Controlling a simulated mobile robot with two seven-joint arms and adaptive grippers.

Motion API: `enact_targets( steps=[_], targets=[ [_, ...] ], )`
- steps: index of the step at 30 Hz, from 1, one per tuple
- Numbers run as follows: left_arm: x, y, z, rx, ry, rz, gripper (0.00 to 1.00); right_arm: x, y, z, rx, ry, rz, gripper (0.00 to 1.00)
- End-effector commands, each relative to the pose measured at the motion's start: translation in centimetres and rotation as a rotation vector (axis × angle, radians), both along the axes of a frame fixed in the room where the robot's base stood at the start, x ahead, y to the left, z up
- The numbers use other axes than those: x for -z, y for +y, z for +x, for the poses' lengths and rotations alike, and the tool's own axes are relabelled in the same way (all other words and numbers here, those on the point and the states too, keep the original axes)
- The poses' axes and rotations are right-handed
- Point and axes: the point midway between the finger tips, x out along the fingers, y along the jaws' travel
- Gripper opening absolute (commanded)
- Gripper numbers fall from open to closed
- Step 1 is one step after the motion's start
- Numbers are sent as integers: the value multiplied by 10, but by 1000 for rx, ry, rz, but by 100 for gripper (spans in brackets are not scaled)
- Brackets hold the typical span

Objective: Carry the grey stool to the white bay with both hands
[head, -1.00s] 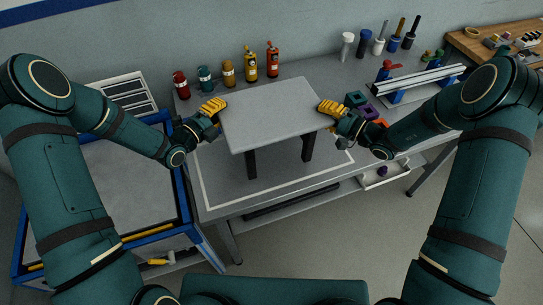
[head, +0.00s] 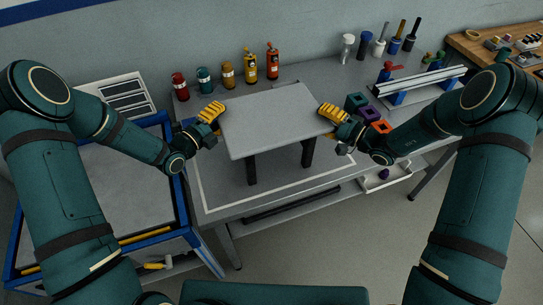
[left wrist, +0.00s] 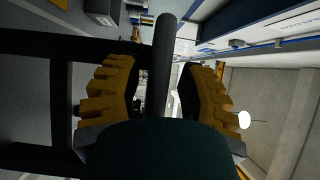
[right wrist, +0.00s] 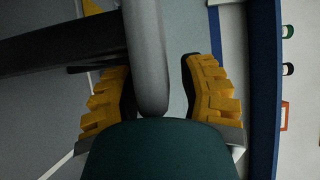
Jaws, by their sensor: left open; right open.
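The grey stool (head: 268,120), with a flat seat and dark legs, is upright. In the head view, its visible legs are inside the outline of the white bay (head: 225,190) on the bench; the rear legs are hidden under the seat. My left gripper (head: 211,112) is open at the seat's left edge. In the left wrist view, the seat's edge (left wrist: 165,65) lies between the spread fingers with gaps beside it. My right gripper (head: 332,112) is open at the right edge. In the right wrist view, the edge (right wrist: 146,50) lies between the fingers, nearer the left one.
Several bottles (head: 228,74) stand behind the stool along the wall. Coloured blocks (head: 368,113) and a rail (head: 420,80) are to the right. A blue-framed cart (head: 160,236) stands left of the bench. The bay's front strip is clear.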

Motion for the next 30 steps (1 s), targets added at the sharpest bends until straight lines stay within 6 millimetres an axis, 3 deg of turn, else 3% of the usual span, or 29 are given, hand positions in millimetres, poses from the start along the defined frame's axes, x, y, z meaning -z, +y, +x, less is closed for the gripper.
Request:
enact_targets(
  steps=[18,25,30],
  targets=[
    [0,59,-87,-2,1,-1,39,0,-1,0,2,1,-1,40],
    [0,65,-97,1,0,0,39,0,-6,-2,3,0,-1,40],
    [0,65,-97,1,0,0,39,0,-27,-16,6,1,-1,40]
  ],
)
